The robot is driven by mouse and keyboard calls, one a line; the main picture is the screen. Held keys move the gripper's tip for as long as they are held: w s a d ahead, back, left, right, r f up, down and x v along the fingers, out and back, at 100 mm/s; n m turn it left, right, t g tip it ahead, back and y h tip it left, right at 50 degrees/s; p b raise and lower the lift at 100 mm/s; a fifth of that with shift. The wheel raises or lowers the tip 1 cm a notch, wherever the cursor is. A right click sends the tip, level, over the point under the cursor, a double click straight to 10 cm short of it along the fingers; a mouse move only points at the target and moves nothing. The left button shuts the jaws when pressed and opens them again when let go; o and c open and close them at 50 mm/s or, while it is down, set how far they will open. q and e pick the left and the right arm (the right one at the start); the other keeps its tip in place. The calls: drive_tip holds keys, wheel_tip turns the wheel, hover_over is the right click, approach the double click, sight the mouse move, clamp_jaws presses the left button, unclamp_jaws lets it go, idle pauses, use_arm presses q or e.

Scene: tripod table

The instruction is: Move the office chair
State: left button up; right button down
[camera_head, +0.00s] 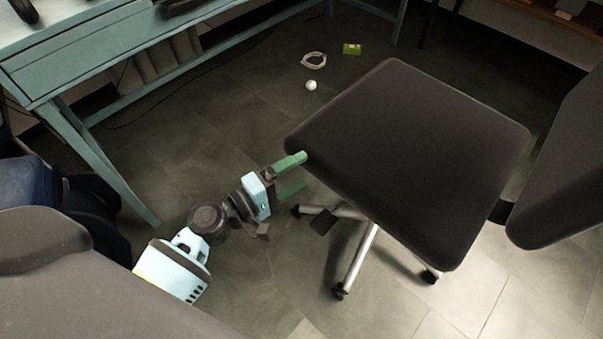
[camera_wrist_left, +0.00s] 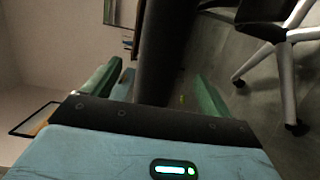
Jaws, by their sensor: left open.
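The office chair has a dark, flat seat (camera_head: 420,150) and a dark backrest (camera_head: 568,165) at the right edge of the head view. Its silver legs (camera_head: 362,258) end in black casters on the floor. My left gripper (camera_head: 298,173) is at the seat's left edge, with its green fingers open. In the left wrist view the dark seat edge (camera_wrist_left: 165,50) shows between the two fingers (camera_wrist_left: 155,88); I cannot tell if they touch it. The chair legs (camera_wrist_left: 285,75) show at the right there. My right gripper is not in view.
A teal desk (camera_head: 75,45) stands at upper left, its legs reaching the floor. The tiled floor below the chair is clear.

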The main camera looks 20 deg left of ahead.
sight(324, 159)
use_arm(q)
drive_tip(key=shift+x, duration=3.85)
clamp_jaws()
